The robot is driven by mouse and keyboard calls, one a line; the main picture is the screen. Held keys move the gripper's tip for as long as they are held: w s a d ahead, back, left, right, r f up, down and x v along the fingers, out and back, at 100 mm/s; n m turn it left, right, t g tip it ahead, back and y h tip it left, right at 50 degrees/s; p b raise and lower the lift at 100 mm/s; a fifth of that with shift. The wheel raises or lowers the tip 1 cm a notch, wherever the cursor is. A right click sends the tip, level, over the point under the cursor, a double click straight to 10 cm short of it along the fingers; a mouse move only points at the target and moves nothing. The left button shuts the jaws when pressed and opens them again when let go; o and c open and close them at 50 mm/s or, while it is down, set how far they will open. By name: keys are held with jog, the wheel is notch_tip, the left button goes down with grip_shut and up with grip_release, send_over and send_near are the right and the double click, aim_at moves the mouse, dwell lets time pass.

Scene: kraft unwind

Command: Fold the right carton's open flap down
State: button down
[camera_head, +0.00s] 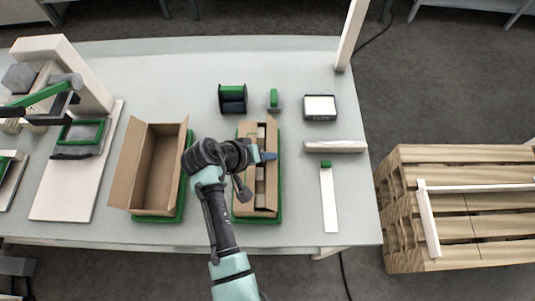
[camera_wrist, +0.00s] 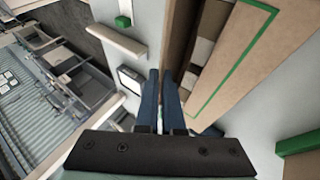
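The right carton (camera_head: 259,210) is a brown box on a green-edged base. Its top is partly open along a lengthwise gap, with pale items (camera_head: 260,172) inside; they also show in the wrist view (camera_wrist: 204,48). A brown panel runs along each side of the gap; I cannot tell the exact angle of either flap. My gripper (camera_head: 268,156) is over the carton's middle, toward its right side. In the wrist view its two blue fingers (camera_wrist: 160,75) are close together beside the carton's brown edge (camera_wrist: 178,35). Whether they touch it is unclear. My wrist hides part of the carton's left side.
An open, empty brown carton (camera_head: 160,170) stands to the left. Behind are a dark green-topped holder (camera_head: 232,100), a small green-topped piece (camera_head: 274,99) and a black-framed box (camera_head: 320,108). A white bar (camera_head: 336,147) and a white strip (camera_head: 329,205) lie to the right.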

jog(key=shift+a+f, duration=0.1)
jog(key=shift+f, duration=0.05)
jog(key=h+b, duration=0.1)
jog(key=b, duration=0.1)
jog(key=a+f+h+b, duration=0.1)
jog(key=h+b, duration=0.1)
jog(key=b, duration=0.1)
jog(key=n+h+b, duration=0.1)
jog(key=h+b, duration=0.1)
jog(key=shift+a+f+t, duration=0.2)
jog(key=shift+a+t, duration=0.05)
jog(key=shift+t, duration=0.15)
jog(key=shift+b, duration=0.35)
jog(key=c, duration=1)
grip_release()
jog(key=shift+c, duration=0.2)
